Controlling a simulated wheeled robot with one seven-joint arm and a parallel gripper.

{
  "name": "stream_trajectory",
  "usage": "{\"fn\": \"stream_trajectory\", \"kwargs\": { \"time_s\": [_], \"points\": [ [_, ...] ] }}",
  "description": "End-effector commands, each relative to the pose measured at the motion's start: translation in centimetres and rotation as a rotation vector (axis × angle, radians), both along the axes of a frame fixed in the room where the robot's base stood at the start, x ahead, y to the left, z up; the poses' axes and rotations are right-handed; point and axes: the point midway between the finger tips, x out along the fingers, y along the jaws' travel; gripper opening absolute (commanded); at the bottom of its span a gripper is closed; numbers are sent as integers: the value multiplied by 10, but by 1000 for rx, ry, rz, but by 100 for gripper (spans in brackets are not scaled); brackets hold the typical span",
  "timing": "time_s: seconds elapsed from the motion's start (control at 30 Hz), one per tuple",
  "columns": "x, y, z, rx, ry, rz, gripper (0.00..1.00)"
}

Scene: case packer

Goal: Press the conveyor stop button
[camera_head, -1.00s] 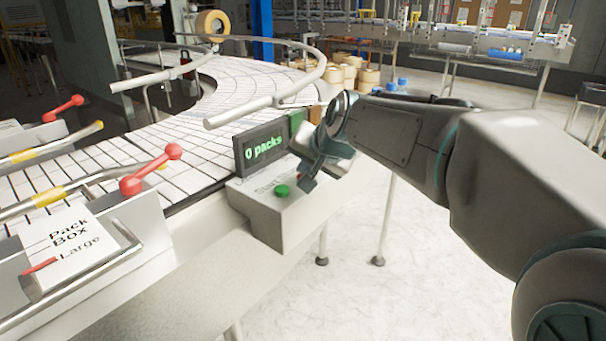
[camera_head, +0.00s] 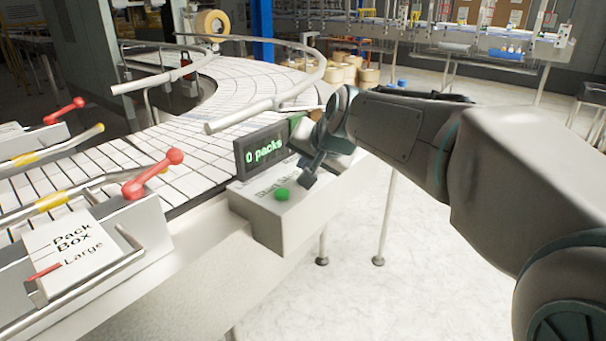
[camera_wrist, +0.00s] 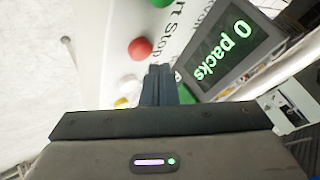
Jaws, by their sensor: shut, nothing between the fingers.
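The control box (camera_head: 262,218) stands at the conveyor's edge with a green button (camera_head: 282,194) on top and a label partly reading "Start Sto". In the wrist view the label ends in "Stop", near a red button (camera_wrist: 140,48). The green button shows at the top edge there (camera_wrist: 160,2). The red button is hidden behind my gripper in the head view. My gripper (camera_head: 309,182) is shut and empty, pointing down over the box, right of the green button. In the wrist view its fingertips (camera_wrist: 160,68) are close beside the red button; contact cannot be told.
A "0 packs" display (camera_head: 264,149) stands behind the buttons, near my gripper. The curved white conveyor (camera_head: 150,147) has metal guide rails (camera_head: 265,105). Red-knobbed handles (camera_head: 155,172) and a "Pack Box Large" panel (camera_head: 70,250) are at left. Open floor lies right of the box.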

Motion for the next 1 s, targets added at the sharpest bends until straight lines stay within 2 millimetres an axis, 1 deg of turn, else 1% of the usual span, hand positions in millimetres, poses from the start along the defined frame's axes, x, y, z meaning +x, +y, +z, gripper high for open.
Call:
{"fn": "stream_trajectory", "kwargs": {
  "time_s": [0.17, 0.27, 0.7, 0.8, 1.0],
  "points": [
    [0, 0, 0, 0, 0, 0, 0],
    [0, 0, 5, 0, -1, -1, 0],
    [0, 0, 48, 0, -1, -1, 0],
    [0, 0, 51, 0, -1, -1, 0],
    [0, 0, 50, 0, -1, -1, 0]
  ]
}}
